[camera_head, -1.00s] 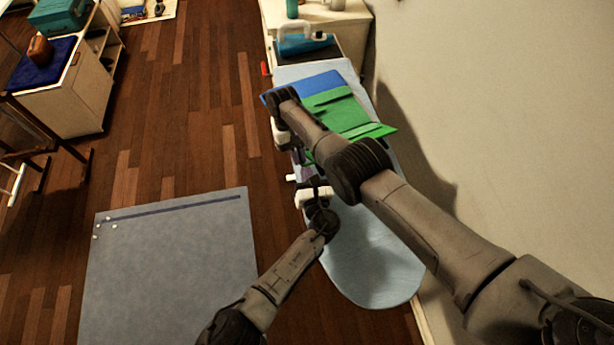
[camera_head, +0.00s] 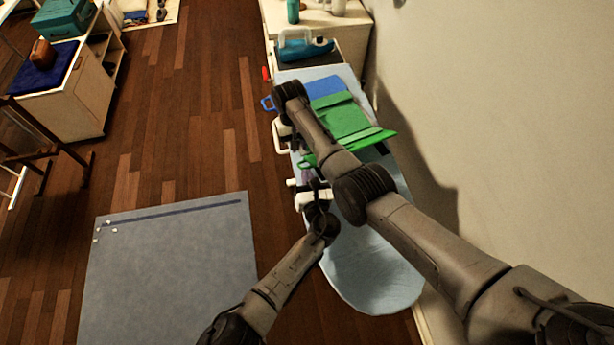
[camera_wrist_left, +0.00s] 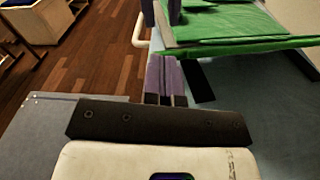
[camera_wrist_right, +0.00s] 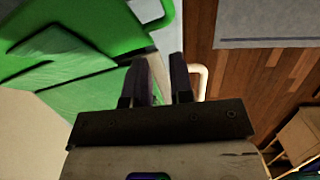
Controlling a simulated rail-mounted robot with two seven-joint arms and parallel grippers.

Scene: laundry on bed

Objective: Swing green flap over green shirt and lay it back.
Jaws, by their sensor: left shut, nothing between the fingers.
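The green shirt (camera_head: 345,118) lies on the folding board on the ironing board. The green flap (camera_head: 360,142) is at its near side, with a green loop handle (camera_head: 308,161) at the left; the boundary between shirt and flap is hard to tell. A green loop also shows in the right wrist view (camera_wrist_right: 155,10). My left gripper (camera_head: 305,177) is shut and empty, just short of the green near edge. My right gripper (camera_wrist_right: 166,60) is open beside the green edge; its fingers also show in the left wrist view (camera_wrist_left: 161,14). My right arm hides part of the board in the head view.
The blue panel (camera_head: 325,86) with a blue loop handle (camera_head: 267,103) is at the far end. A white loop (camera_head: 280,138) sticks out from the ironing board's left side. The ironing board's near end (camera_head: 370,270) is bare. The wall (camera_head: 480,100) is close on the right.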

